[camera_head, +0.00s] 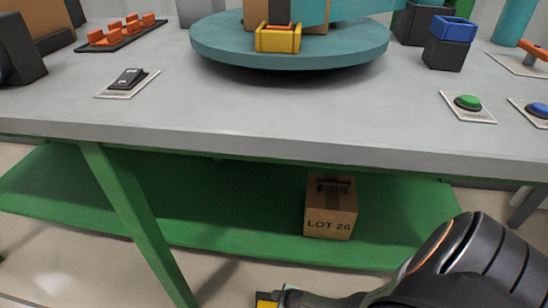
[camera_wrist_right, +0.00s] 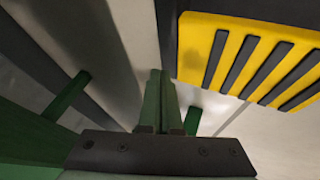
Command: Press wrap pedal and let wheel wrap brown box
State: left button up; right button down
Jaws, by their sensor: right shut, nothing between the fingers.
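The wrap pedal, yellow with black stripes (camera_wrist_right: 250,60), fills the upper right of the right wrist view. A corner of the pedal (camera_head: 265,302) shows at the bottom edge of the head view. My right gripper (camera_wrist_right: 160,85) is shut and empty, its fingertips just left of the pedal in the wrist view; I cannot tell whether they touch. The teal wheel (camera_head: 220,52) lies on the table. A brown box (camera_head: 257,14) stands on it, mostly cut off by the top edge, with teal film in front. My left gripper is out of view.
The grey table (camera_head: 330,115) has a rocker switch (camera_head: 129,78), a green button (camera_head: 468,102) and a blue button (camera_head: 539,109). A box marked LOT 26 (camera_head: 330,212) sits on the green lower shelf (camera_head: 240,215). A green leg (camera_head: 135,215) stands left of my right arm.

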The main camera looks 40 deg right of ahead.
notch_tip(320, 180, up, 4)
jog(key=p, duration=0.3)
jog(key=shift+w+d+f, duration=0.1)
jog(key=shift+d, duration=0.05)
dwell(0.6)
